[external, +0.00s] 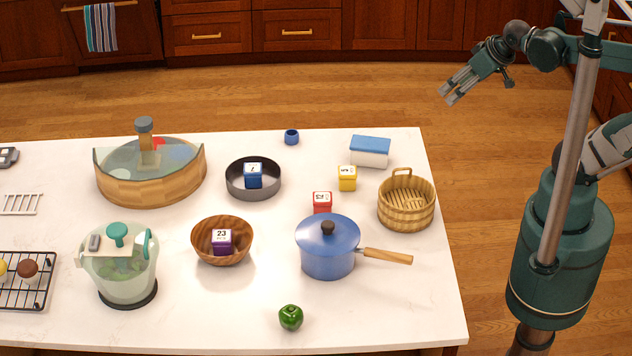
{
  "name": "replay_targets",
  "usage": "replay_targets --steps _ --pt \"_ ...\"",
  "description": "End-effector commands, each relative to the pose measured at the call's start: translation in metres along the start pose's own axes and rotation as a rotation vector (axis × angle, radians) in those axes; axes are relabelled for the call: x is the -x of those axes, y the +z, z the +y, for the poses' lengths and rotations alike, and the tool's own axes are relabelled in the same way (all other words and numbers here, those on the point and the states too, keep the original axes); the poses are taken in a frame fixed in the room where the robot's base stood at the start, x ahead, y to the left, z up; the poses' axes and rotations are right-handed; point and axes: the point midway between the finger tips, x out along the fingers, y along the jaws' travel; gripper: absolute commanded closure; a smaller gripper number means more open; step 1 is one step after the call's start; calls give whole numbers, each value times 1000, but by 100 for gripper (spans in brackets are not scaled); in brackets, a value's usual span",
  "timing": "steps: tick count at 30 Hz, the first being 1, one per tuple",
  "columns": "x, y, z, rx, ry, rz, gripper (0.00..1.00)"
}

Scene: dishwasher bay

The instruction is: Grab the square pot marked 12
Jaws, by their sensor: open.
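Several small square pots with white number labels stand on the white table. A purple one (222,242) sits in the wooden bowl and reads 23. A blue one (253,177) sits in the dark round pan; its label seems to read 7. A yellow one (347,178) and a red one (322,201) stand on the table; their labels are too small to read surely. The blue saucepan hides the red one's lower part. I cannot tell which is marked 12. My gripper (447,98) is open and empty, in the air beyond the table's right edge, apart from all pots.
The lidded blue saucepan (328,256) points its wooden handle right. A wicker basket (405,208) and blue-lidded box (370,152) stand at the right. The wooden bowl (208,254), dark pan (262,191), green pepper (291,317) and glass-walled tub (118,187) share the table (400,318).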

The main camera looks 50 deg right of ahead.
Motion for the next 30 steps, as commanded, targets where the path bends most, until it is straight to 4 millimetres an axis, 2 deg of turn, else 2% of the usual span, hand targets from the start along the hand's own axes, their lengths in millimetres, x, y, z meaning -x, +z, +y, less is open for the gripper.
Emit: replay_targets --steps 11,16,30 --pt "-1 -2 -2 -5 -2 -4 49" --pt "-5 -8 -7 -26 -10 -18 49" --pt "-33 -41 -44 -158 -38 -116 49"
